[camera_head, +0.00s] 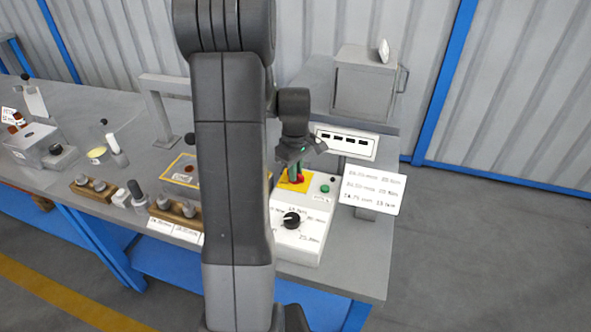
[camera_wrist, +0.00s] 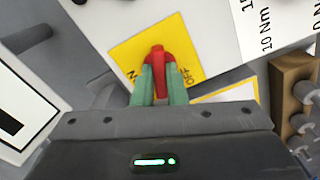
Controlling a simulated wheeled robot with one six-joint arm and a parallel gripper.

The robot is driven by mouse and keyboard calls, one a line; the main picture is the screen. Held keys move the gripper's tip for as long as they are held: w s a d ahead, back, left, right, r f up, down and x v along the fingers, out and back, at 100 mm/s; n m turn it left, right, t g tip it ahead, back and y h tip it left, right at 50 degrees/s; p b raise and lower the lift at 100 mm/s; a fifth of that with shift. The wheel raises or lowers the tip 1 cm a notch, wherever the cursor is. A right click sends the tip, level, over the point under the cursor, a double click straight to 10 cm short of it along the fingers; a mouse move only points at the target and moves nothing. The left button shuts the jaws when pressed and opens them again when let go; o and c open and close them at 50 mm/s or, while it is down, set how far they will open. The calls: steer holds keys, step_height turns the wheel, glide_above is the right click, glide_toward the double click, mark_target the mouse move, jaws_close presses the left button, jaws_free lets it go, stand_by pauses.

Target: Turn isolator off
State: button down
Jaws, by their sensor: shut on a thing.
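The isolator's red handle (camera_head: 300,180) sits on a yellow plate (camera_head: 285,185) on top of a white control box (camera_head: 299,245). In the wrist view the red handle (camera_wrist: 157,60) stands between the two green fingers of my gripper (camera_wrist: 158,88), which is shut on it. The yellow plate (camera_wrist: 125,52) carries printed lettering; OFF reads at the right of the handle, and the lettering at the left is partly hidden by a finger. The handle's lower part is hidden between the fingers. In the head view my gripper (camera_head: 296,170) comes down onto the handle from above.
The white box also has a black dial (camera_head: 291,220) and a green button (camera_head: 324,189). A white text sign (camera_head: 373,190) stands to its right and a grey cabinet (camera_head: 362,85) behind. Wooden blocks with pegs (camera_head: 174,212) lie left. My arm hides the bench's middle.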

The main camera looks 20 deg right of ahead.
steer(key=shift+n, duration=2.3)
steer(key=c, duration=1.5)
jaws_free()
steer(key=shift+o, duration=0.2)
step_height(320, 180, up, 14)
steer(key=shift+p, duration=0.35)
steer(key=shift+f, duration=0.2)
